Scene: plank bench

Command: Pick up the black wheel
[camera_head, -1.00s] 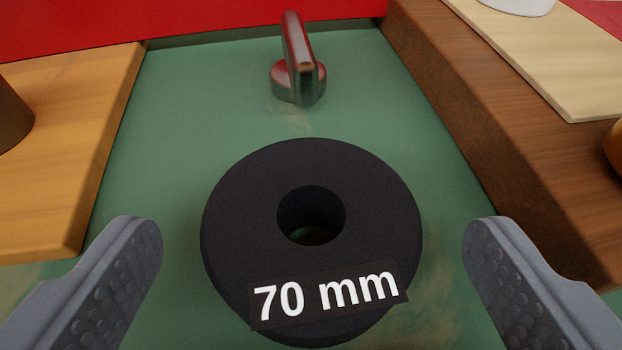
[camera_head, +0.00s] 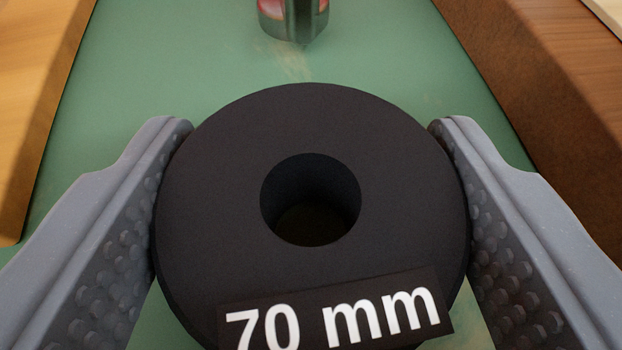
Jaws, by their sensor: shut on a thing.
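The black wheel (camera_head: 400,190) fills the middle of the view. It is a thick disc with a round hole through its centre and a "70 mm" label on its near side. My gripper (camera_head: 311,135) has one grey, studded finger on each side of it. Both fingers are against the wheel's outer edge, so the gripper is shut on the wheel across its width. The wheel's near edge is cut off by the bottom of the picture. I cannot tell whether it touches the green surface.
The green surface (camera_head: 190,60) runs beneath and beyond the wheel. A shiny metal piece (camera_head: 293,18) stands ahead, its top cut off. A light wooden board (camera_head: 40,80) lies left, and a darker wooden block (camera_head: 550,80) lines the right.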

